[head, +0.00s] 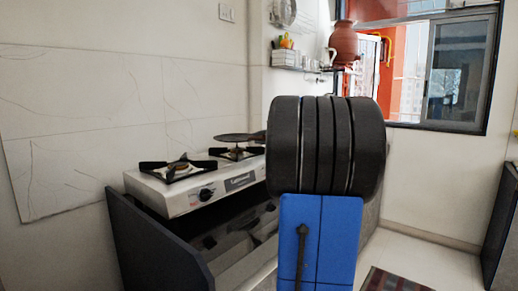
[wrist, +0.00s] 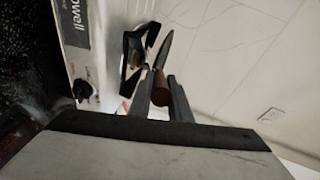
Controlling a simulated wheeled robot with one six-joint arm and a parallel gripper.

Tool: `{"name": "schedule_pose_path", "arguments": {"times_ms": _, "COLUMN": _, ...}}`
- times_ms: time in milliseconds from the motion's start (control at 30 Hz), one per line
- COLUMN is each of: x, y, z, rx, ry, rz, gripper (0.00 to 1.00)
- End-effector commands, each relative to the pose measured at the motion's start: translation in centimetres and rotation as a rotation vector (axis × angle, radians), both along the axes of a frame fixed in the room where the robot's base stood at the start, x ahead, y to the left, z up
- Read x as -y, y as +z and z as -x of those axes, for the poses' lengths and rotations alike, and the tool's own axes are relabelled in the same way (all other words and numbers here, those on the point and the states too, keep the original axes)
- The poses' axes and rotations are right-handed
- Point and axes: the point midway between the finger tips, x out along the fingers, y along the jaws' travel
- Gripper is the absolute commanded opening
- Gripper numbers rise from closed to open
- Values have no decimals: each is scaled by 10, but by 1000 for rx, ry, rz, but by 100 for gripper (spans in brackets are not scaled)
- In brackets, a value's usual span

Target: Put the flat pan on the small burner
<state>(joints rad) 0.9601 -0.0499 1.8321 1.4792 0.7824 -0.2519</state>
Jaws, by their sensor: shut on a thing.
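The flat pan (head: 234,137) is dark and thin, seen nearly edge-on in the head view, level at the right burner (head: 237,153) of the stove. I cannot tell whether it touches the grate. The left burner (head: 180,168) is bare. Which burner is the smaller is not clear. In the wrist view my gripper (wrist: 161,82) is shut on the pan's brown handle, and the pan (wrist: 164,48) extends beyond the fingertips beside a black burner grate (wrist: 134,45). My arm hides the gripper in the head view.
A dark panel (head: 155,240) edges the counter at the left. A shelf (head: 300,67) with small items and a clay pot (head: 344,42) are farther back.

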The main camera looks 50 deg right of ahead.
Motion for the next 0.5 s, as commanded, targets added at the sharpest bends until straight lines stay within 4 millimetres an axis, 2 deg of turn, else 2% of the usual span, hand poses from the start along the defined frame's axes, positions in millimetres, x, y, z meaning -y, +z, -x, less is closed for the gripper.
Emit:
{"name": "schedule_pose_path", "arguments": {"times_ms": 67, "x": 0, "y": -2, "z": 0, "rx": 3, "ry": 0, "rz": 2, "gripper": 0}}
{"name": "schedule_pose_path", "arguments": {"times_ms": 300, "x": 0, "y": -29, "z": 0, "rx": 2, "ry": 0, "rz": -1, "gripper": 0}}
{"name": "schedule_pose_path", "arguments": {"times_ms": 500, "x": 0, "y": -37, "z": 0, "rx": 3, "ry": 0, "rz": 1, "gripper": 0}}
